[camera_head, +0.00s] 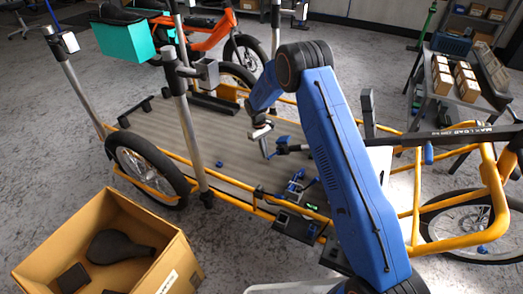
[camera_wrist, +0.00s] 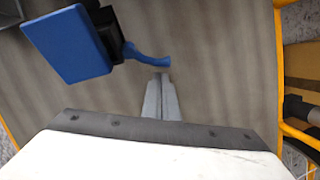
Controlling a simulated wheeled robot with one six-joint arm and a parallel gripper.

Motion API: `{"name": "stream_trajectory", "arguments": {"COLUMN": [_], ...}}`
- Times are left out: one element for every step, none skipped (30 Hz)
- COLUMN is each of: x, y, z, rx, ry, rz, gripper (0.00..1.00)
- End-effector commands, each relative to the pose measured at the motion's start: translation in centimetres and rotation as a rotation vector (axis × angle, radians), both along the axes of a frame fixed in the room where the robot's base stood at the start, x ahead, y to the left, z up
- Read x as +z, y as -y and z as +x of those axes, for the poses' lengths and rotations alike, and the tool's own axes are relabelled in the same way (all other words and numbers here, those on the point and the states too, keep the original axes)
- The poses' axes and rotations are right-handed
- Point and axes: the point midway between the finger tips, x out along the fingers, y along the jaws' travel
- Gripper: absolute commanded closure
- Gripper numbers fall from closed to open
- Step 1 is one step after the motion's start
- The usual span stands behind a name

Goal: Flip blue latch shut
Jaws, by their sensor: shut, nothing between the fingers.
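The blue latch has a curved blue lever (camera_wrist: 148,57) on a black mount (camera_wrist: 105,35) in the wrist view, beside a flat blue plate (camera_wrist: 68,44). The latch also shows small in the head view (camera_head: 283,143), above the cargo bed. My gripper (camera_wrist: 160,78) is shut and empty, with its grey fingertips just below the lever's free end in the wrist view. I cannot tell whether they touch it. In the head view my gripper (camera_head: 265,154) points down beside the latch's left side.
The ribbed grey cargo bed (camera_head: 165,130) lies under my gripper within a yellow bike frame (camera_head: 231,200). Small blue and black parts (camera_head: 296,187) lie at its near edge. A cardboard box (camera_head: 185,255) stands at the lower left. An upright grey post (camera_head: 190,130) rises left of my arm.

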Motion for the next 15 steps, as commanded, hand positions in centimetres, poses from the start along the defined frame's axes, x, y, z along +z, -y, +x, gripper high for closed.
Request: {"name": "stream_trajectory", "arguments": {"x": [0.25, 0.31, 0.37, 0.40, 0.42, 0.44, 0.44, 0.46, 0.46, 0.46, 0.45, 0.45, 0.45, 0.46, 0.46], "y": [0.19, 0.26, 0.35, 0.40, 0.44, 0.47, 0.48, 0.49, 0.49, 0.49, 0.48, 0.48, 0.48, 0.47, 0.47], "z": [-0.23, -0.33, -0.46, -0.53, -0.58, -0.63, -0.66, -0.66, -0.66, -0.66, -0.66, -0.66, -0.66, -0.65, -0.65], "rx": [0.000, 0.000, 0.000, 0.000, 0.000, 0.000, 0.000, 0.000, 0.000, 0.000, 0.000, 0.000, 0.000, 0.000, 0.001], "ry": [0.001, 0.001, 0.001, 0.001, 0.001, 0.001, 0.001, 0.001, 0.001, 0.001, 0.001, 0.001, 0.001, 0.001, 0.001], "rz": [0.001, 0.001, 0.001, 0.001, 0.001, 0.001, 0.001, 0.001, 0.001, 0.001, 0.001, 0.001, 0.001, 0.001, 0.001], "gripper": [1.00, 1.00, 1.00, 1.00, 1.00, 1.00, 1.00, 1.00, 1.00, 1.00, 1.00, 1.00, 1.00, 1.00, 1.00]}}
